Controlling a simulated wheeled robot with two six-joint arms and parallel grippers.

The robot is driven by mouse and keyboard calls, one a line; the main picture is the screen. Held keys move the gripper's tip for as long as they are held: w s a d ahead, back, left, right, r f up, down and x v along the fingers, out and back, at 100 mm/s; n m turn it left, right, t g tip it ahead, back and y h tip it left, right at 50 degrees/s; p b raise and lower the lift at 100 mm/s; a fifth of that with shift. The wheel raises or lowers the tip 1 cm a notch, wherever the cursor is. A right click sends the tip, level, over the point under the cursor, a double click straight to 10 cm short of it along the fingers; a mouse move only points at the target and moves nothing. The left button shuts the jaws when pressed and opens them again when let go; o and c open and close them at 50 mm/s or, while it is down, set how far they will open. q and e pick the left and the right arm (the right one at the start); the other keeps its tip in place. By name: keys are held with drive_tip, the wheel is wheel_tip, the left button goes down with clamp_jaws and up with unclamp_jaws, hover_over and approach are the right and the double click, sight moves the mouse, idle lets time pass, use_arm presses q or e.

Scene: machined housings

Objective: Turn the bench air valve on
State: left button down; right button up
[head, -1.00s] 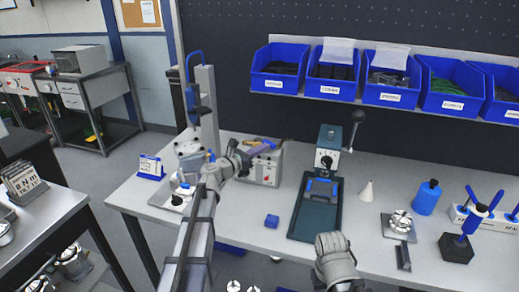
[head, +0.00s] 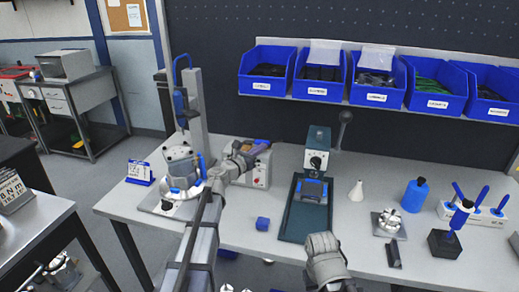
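No part is clearly marked as the air valve. A grey box (head: 261,175) with a red mark and small dark knobs stands at the back left of the bench. Blue and brown parts show at its top, and I cannot tell whether one is a valve handle. My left gripper (head: 247,152) is at the box's upper left, in front of it. Its fingers are small and blend with the parts behind, so opening and contact are unclear. A small upright blue lever (head: 202,166) stands beside a metal housing (head: 180,160), left of the gripper. My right forearm shows at bottom centre; its fingers are not visible.
A dark press (head: 318,152) with a lever stands right of the box. A blue block (head: 263,223) lies on the bench. A white cone (head: 356,190), blue bottle (head: 415,195) and chuck (head: 389,221) stand to the right. Blue bins (head: 376,95) hang behind.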

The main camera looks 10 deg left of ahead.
use_arm(q)
drive_tip(key=shift+d, duration=0.1)
idle(0.4)
